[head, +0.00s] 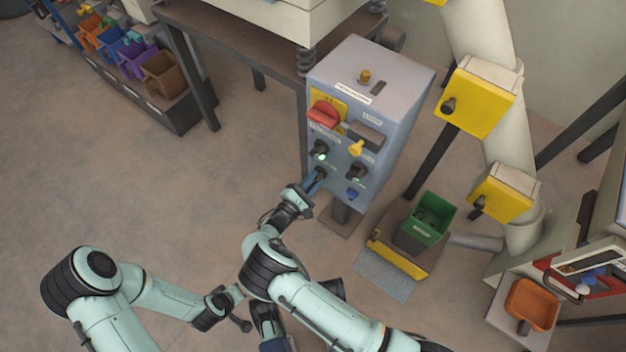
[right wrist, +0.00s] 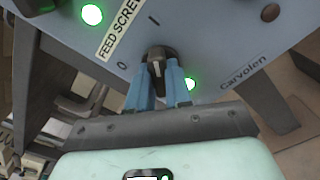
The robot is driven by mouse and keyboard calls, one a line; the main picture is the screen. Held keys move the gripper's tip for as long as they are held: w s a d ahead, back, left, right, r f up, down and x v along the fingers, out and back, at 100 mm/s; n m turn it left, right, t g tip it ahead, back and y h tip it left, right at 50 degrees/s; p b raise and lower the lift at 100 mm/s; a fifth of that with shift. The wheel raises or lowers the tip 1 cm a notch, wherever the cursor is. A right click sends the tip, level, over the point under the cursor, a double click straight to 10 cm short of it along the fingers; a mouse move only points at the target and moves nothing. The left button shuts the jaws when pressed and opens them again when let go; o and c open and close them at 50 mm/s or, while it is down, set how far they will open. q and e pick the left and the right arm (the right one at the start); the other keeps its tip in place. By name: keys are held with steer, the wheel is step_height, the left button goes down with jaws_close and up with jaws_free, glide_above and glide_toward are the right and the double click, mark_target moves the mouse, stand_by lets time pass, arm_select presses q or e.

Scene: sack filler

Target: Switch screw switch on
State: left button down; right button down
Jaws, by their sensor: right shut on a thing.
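The blue control box (head: 385,100) stands in the middle of the head view. The screw switch is a black rotary knob (right wrist: 157,62) beside the "FEED SCREW" label (right wrist: 122,28) in the right wrist view, with marks 0 and I around it. My right gripper (head: 318,176) is at the lower left of the panel. Its blue fingers (right wrist: 162,88) are shut on the knob, one on each side. A lit green lamp (right wrist: 190,84) shows beside the right finger. My left gripper (head: 242,308) is apart from the box, low in the head view, with its fingers spread and empty.
Other controls sit close by on the panel: a red switch (head: 323,114), a yellow knob (head: 356,148), a black knob (head: 319,150) and another black knob (head: 357,171). A green bin (head: 430,218) stands right of the box. The floor at left is clear.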

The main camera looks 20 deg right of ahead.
steer(key=shift+w+d+r, duration=0.1)
steer(key=shift+d, duration=0.1)
steer(key=c, duration=1)
jaws_free()
steer(key=shift+c, duration=0.2)
arm_select(q)
steer(key=shift+s+d+r+g+p, duration=0.15)
steer(key=shift+s+d+r+p, duration=0.15)
steer(key=shift+s, duration=0.15)
steer(key=shift+s+d+r+g+p, duration=0.2)
steer(key=shift+s+r+p, duration=0.1)
steer(key=shift+s, duration=0.15)
arm_select(e)
steer(key=v, duration=1.3)
steer(key=shift+a, duration=0.15)
